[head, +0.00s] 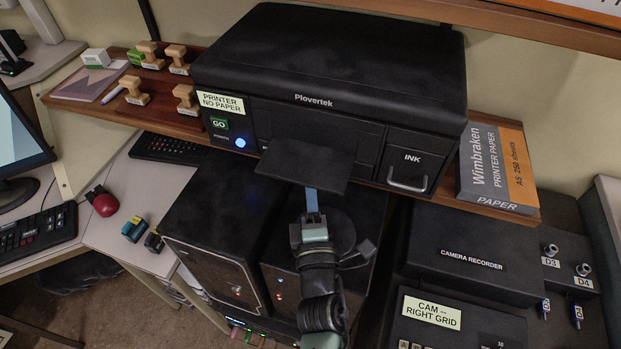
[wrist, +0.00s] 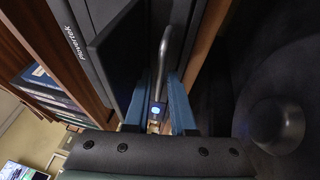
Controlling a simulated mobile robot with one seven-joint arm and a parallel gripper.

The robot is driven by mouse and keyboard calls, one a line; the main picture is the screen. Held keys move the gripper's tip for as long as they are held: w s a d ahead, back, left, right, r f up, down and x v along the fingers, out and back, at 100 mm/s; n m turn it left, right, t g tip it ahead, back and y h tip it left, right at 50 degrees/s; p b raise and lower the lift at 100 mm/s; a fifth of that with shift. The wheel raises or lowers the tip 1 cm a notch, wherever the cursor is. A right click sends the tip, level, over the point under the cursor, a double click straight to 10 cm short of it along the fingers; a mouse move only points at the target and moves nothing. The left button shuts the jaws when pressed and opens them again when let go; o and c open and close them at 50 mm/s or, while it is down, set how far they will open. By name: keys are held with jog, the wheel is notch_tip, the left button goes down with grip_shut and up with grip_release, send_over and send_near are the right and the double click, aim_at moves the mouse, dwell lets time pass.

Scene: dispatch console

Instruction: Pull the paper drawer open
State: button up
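The black printer (head: 330,60) stands on a wooden shelf, with a "PRINTER NO PAPER" label at its left. A dark flat flap (head: 308,163) juts from its middle and hides the paper drawer's front in the head view. My gripper (head: 312,198) reaches in under this flap, its fingertips mostly hidden there. In the wrist view a grey metal bar handle (wrist: 163,62) shows between the two blue fingers of my gripper (wrist: 161,90). The fingers stand apart with gaps beside the bar; I see no clear contact. The flap (wrist: 112,55) is close on the left.
The INK drawer (head: 411,164) with its own handle is right of the flap. A printer paper box (head: 497,165) lies on the shelf (head: 540,208) at right. Black cabinets (head: 220,215) stand below my arm. Several stamps (head: 150,55) sit at left.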

grip_shut()
dwell(1.4)
